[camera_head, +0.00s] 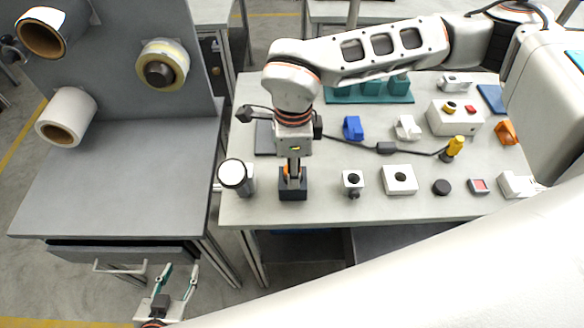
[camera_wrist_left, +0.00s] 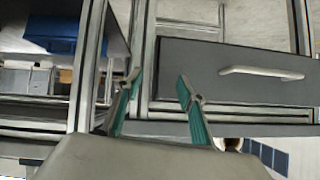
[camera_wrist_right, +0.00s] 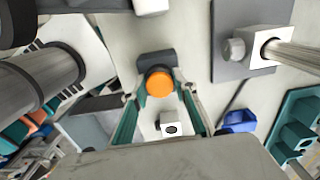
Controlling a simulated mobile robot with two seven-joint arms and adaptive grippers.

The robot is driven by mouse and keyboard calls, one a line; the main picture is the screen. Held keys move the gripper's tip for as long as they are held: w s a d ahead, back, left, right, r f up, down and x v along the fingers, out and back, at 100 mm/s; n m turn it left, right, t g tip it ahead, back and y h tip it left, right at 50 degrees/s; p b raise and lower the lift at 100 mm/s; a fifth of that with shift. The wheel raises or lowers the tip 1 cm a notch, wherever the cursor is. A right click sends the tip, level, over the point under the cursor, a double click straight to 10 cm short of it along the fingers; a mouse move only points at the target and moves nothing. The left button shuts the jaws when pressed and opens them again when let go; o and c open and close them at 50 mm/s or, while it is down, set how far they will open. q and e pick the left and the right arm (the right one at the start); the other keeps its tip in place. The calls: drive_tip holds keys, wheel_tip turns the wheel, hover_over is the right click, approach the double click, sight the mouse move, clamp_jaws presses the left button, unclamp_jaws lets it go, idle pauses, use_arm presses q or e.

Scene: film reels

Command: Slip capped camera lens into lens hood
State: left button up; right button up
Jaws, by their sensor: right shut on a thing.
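My right gripper (camera_head: 293,176) points down near the front left of the work table and is shut on an orange-ended round piece (camera_wrist_right: 160,83), which looks like the capped lens. A dark square block (camera_head: 293,190), perhaps the lens hood, lies directly below it. In the right wrist view the dark block (camera_wrist_right: 156,58) shows just behind the orange end. I cannot tell whether the piece is inside the block or only over it. My left gripper (camera_head: 180,280) is open and empty, low in front of the grey bench; its spread fingers also show in the left wrist view (camera_wrist_left: 158,86).
A white-topped cylinder (camera_head: 234,176) stands left of the block. A small white cube with a dark knob (camera_head: 353,181) and a white square piece with a hole (camera_head: 399,180) stand to the right. A black cable (camera_head: 350,142) crosses behind.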

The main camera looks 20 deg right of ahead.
drive_tip(key=shift+s+d+f+b, duration=0.1)
drive_tip(key=shift+s+f+b, duration=0.15)
drive_tip(key=shift+f+b, duration=0.55)
idle(0.4)
drive_tip(key=o, duration=0.9)
drive_tip(key=shift+f, duration=0.2)
drive_tip(key=shift+c, duration=0.2)
drive_tip(key=shift+o, duration=1.3)
drive_tip(key=shift+w+f, duration=0.1)
drive_tip(key=shift+w, duration=0.2)
drive_tip(key=shift+s, duration=0.1)
drive_tip(key=shift+c, duration=0.4)
drive_tip(key=shift+r+p, duration=0.7)
drive_tip(key=shift+r, duration=0.2)
drive_tip(key=shift+c, duration=0.9)
wheel_tip(320, 180, up, 2)
drive_tip(key=shift+p, duration=0.5)
drive_tip(key=shift+r+p, duration=1.15)
drive_tip(key=shift+r, duration=1.3)
drive_tip(key=shift+r+p, duration=0.6)
drive_tip(key=shift+r, duration=0.9)
